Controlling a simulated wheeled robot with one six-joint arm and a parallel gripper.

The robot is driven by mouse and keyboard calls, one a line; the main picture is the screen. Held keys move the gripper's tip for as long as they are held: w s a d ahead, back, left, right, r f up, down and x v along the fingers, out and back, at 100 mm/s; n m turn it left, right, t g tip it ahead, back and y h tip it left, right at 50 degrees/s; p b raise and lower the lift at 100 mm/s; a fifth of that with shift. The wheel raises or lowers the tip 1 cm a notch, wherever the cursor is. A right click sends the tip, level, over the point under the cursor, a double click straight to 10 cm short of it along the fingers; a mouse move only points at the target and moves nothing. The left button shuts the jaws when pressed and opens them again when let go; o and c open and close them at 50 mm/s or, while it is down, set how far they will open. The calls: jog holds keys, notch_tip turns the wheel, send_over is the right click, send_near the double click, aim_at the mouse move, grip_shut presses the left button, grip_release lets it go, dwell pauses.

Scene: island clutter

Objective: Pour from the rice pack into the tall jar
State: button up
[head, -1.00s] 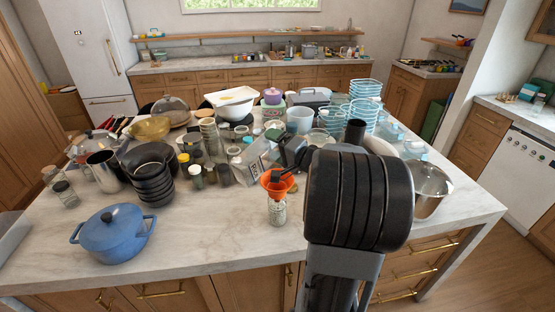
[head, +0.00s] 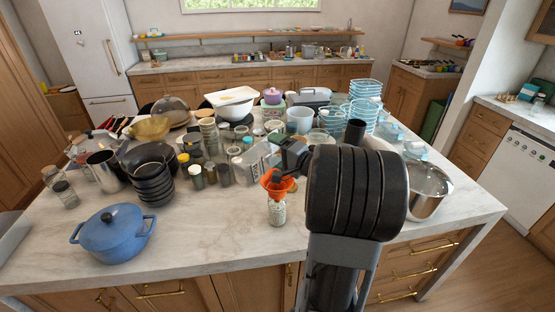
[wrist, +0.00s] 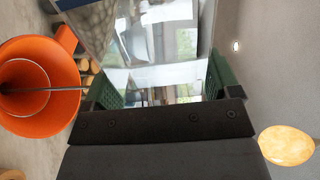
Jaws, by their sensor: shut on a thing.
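The tall jar (head: 277,214) is clear glass and stands upright near the island's front edge, with pale grains visible inside. An orange funnel (head: 268,186) sits in its mouth; it also shows at the left of the wrist view (wrist: 42,112), with a thin dark line across it. My gripper (wrist: 160,85) is shut on the rice pack (wrist: 150,45), a shiny clear pack with a pale speckled patch. In the head view the pack (head: 254,160) is tilted just behind and above the funnel, partly hidden by my wrist. I cannot tell whether grains are falling.
Several small jars (head: 196,176) and stacked dark bowls (head: 152,178) crowd the left of the funnel. A blue pot (head: 113,232) stands at front left, a steel pot (head: 428,190) at right. The front-middle countertop (head: 205,235) is clear.

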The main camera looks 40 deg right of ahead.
jog(key=shift+f, duration=0.1)
jog(key=shift+d+f, duration=0.1)
jog(key=shift+f, duration=0.1)
dwell(0.8)
jog(key=r+n, duration=0.1)
jog(key=a+r+n, duration=0.1)
jog(key=shift+r, duration=0.4)
jog(key=shift+r+n, duration=0.25)
jog(key=shift+n, duration=0.05)
jog(key=shift+r, duration=0.1)
jog(key=r+n, duration=0.2)
jog(key=shift+s+a+r+n, duration=0.2)
jog(key=shift+a+r+n, duration=0.1)
jog(key=shift+a+n, duration=0.1)
jog(key=shift+r+n, duration=0.35)
jog(key=shift+n, duration=0.15)
